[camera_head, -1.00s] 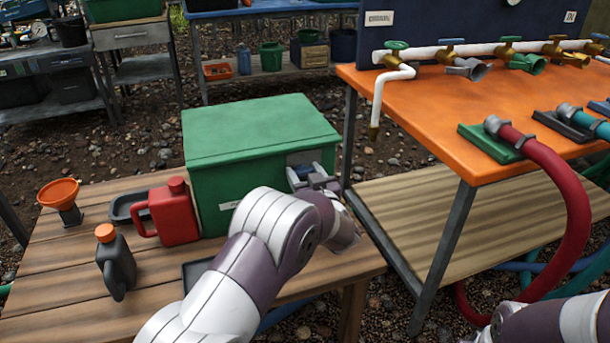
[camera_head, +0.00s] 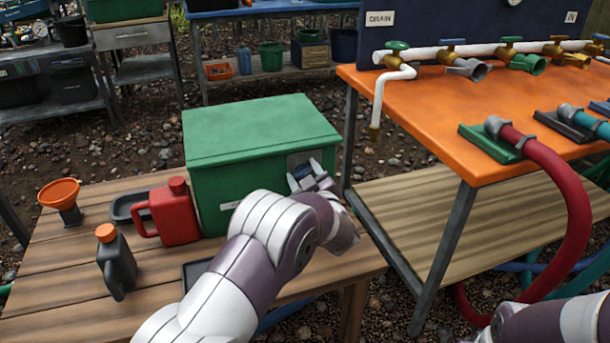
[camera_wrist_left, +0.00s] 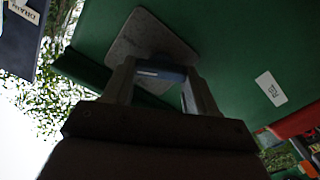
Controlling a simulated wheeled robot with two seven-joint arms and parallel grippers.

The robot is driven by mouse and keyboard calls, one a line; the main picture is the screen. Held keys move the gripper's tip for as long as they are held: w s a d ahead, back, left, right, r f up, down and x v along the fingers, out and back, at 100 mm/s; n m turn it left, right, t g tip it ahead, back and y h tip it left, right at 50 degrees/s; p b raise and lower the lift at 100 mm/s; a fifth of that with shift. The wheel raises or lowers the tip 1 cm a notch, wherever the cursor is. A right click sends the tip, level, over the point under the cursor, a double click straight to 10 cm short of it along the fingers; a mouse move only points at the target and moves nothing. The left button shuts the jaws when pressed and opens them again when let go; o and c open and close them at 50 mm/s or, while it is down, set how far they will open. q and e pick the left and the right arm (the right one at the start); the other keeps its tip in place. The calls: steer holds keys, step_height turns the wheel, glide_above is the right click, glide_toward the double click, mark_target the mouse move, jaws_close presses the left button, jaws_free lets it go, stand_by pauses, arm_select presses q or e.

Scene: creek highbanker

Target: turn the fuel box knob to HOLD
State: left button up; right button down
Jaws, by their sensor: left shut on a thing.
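The green fuel box (camera_head: 262,133) stands on the wooden table, with a grey plate (camera_head: 297,158) on its front face near the right edge. My left gripper (camera_head: 308,173) is at this plate, its fingers tilted. In the left wrist view its two fingers (camera_wrist_left: 158,85) reach to the grey plate (camera_wrist_left: 140,40) and close around a blue-grey knob (camera_wrist_left: 160,72). Any position marks on the plate are hidden or too small to read. A white label (camera_wrist_left: 271,88) is on the box face. My right gripper is out of view; only part of that arm shows at lower right.
A red jug (camera_head: 177,214), a dark bottle with an orange cap (camera_head: 117,262) and an orange funnel (camera_head: 59,192) stand on the wooden table (camera_head: 60,315) left of the box. An orange-topped bench (camera_head: 440,115) with valves and hoses stands to the right, across a gap.

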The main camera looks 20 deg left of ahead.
arm_select(q)
steer(key=n, duration=0.2)
steer(key=shift+f+n+b, duration=0.15)
steer(key=shift+n+b, duration=0.25)
steer(key=n+b, duration=0.1)
steer(key=n, duration=0.1)
steer(key=shift+f+n, duration=0.1)
steer(key=shift+n, duration=0.2)
steer(key=n+b, duration=0.2)
steer(key=n, duration=0.1)
steer(key=shift+a+f, duration=0.1)
steer(key=shift+s+n+b, duration=0.1)
steer(key=shift+n+b, duration=1.1)
steer(key=shift+n, duration=0.7)
steer(key=o, duration=1.1)
steer(key=shift+c, duration=0.2)
